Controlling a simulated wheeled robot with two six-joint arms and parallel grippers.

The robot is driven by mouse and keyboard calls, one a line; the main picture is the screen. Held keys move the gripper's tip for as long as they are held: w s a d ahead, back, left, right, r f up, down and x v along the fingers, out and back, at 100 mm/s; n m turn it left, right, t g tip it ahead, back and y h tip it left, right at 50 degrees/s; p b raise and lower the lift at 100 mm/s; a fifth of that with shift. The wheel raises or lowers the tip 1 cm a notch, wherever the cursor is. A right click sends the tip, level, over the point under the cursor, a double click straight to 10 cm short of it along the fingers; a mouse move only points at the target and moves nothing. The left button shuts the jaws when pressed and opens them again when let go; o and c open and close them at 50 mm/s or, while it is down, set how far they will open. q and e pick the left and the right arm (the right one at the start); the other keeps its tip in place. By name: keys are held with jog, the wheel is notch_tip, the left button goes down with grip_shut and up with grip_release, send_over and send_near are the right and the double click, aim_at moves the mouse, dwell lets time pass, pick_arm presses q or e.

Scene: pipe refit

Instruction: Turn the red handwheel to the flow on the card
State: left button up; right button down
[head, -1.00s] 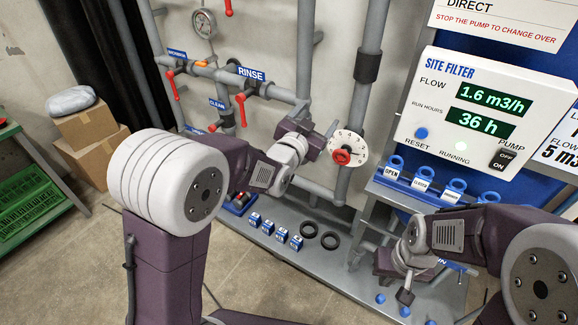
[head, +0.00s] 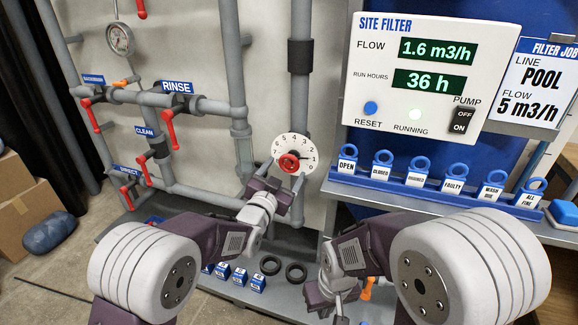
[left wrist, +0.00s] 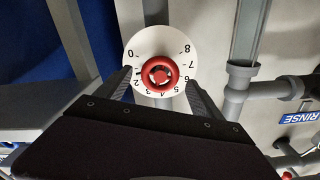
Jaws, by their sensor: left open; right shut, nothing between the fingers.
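The red handwheel (head: 289,163) sits in front of a white numbered dial (head: 296,147) on the grey vertical pipe. My left gripper (head: 283,178) is open just below it, fingers pointing up at the wheel. In the left wrist view the red handwheel (left wrist: 158,72) lies between and just beyond the two open fingers (left wrist: 157,80), and I see no clear contact. The card (head: 532,85) reads line POOL, flow 5 m3/h. The panel's flow display (head: 438,51) reads 1.6 m3/h. My right gripper (head: 340,308) is shut and empty, low at the bottom of the view.
The pump switch (head: 462,120) is on the panel, whose running light (head: 415,114) is lit. Tags on blue holders line the shelf (head: 420,188). Red-handled valves (head: 170,130) are on the pipes at left. Black rings (head: 296,272) and small blue boxes lie below.

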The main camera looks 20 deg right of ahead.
aim_at(288, 166)
pick_arm(q)
jog(key=x, duration=0.4)
jog(key=shift+w+d+b, duration=0.25)
jog(key=shift+w+b, duration=0.05)
jog(key=shift+w, duration=0.05)
jog(key=c, duration=1.3)
jog(key=shift+c, duration=0.2)
jog(key=shift+n, duration=0.3)
jog(key=n, duration=0.3)
jog(key=shift+f+n, duration=0.1)
jog(key=shift+n, duration=0.3)
jog(key=n, duration=0.4)
jog(key=shift+n, duration=0.3)
